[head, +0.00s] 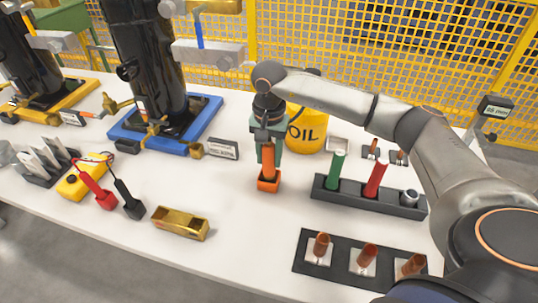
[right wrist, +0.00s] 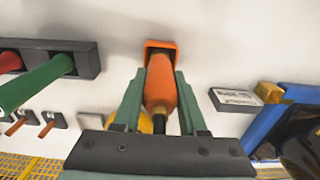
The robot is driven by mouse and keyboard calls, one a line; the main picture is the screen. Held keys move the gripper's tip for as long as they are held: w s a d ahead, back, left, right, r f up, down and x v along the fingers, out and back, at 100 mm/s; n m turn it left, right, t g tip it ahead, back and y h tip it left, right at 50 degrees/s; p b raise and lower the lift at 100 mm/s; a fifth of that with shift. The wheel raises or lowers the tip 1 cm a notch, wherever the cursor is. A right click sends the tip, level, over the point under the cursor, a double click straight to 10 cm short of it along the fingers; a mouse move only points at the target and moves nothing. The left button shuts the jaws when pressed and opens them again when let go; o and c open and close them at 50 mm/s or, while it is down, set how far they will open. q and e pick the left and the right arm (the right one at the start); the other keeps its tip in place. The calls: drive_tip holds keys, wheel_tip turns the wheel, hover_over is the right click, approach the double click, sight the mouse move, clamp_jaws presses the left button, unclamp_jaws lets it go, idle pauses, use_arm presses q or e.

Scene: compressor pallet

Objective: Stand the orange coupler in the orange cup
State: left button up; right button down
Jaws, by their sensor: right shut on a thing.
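The orange coupler (head: 268,157) is upright at the middle of the table, between the green fingers of my right gripper (head: 268,150). My right gripper is shut on it from above; the right wrist view shows the fingers on both sides of the coupler (right wrist: 160,92). The small square orange cup (head: 269,185) stands on the table directly under the coupler. In the right wrist view the coupler's far end meets the cup's opening (right wrist: 161,47). How deep it sits inside is hidden. My left gripper is not in view.
A dark rack (head: 350,198) with a green and a red cylinder stands right of the cup. A yellow OIL container (head: 307,132) is behind. A dark tray (head: 335,277) with copper pieces is front right.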

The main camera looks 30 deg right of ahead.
drive_tip(key=shift+f+b, duration=0.45)
drive_tip(key=shift+f, duration=0.1)
drive_tip(key=shift+c, duration=1.9)
unclamp_jaws()
drive_tip(key=shift+r, duration=0.35)
wheel_tip(320, 180, up, 11)
drive_tip(key=shift+p, duration=0.55)
drive_tip(key=shift+r, duration=0.4)
